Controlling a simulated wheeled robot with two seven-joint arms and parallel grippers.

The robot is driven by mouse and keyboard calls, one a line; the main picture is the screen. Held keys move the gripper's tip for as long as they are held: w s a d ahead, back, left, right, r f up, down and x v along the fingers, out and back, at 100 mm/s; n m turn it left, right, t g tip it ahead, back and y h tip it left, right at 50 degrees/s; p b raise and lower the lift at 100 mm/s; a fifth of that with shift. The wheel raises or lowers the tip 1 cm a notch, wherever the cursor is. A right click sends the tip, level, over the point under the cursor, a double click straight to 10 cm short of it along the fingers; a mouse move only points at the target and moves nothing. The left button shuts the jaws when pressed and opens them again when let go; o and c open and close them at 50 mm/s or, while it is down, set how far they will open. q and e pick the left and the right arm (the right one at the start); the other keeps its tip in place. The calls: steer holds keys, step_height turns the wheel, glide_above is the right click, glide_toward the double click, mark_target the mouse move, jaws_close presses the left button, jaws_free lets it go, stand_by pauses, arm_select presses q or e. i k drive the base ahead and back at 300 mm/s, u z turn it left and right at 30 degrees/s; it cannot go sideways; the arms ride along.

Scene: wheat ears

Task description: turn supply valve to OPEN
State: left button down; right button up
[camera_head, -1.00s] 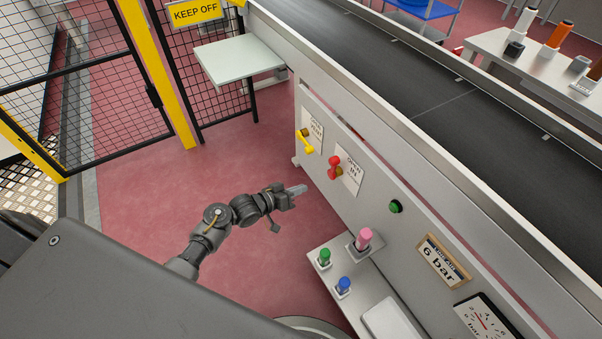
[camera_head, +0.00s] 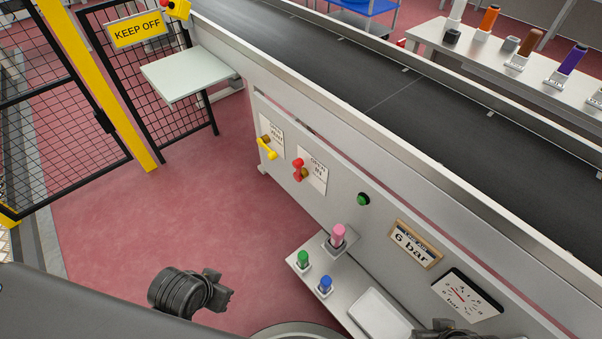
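Two valves sit on the grey machine panel: one with a yellow handle (camera_head: 267,149) and, to its right, one with a red handle (camera_head: 298,170). Each has a white label behind it; the red one's label (camera_head: 315,173) seems to begin with "OPEN", the rest is too small. I cannot tell which is the supply valve. My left gripper (camera_head: 222,291) is low over the red floor, in front of the panel and apart from both valves; its fingers are not clear. A dark part of my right arm or gripper (camera_head: 450,331) shows at the bottom edge, mostly cut off.
A green button (camera_head: 363,199), a "6 bar" plate (camera_head: 415,243) and a gauge (camera_head: 467,295) are on the panel. A low shelf (camera_head: 335,289) holds pink, green and blue knobs. A pale side table (camera_head: 190,75) and mesh fence (camera_head: 140,75) stand back left. Floor left of the panel is clear.

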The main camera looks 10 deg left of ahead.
mark_target(298, 163)
steer(key=z, duration=1.65)
steer(key=k, duration=0.6)
steer(key=u, duration=0.4)
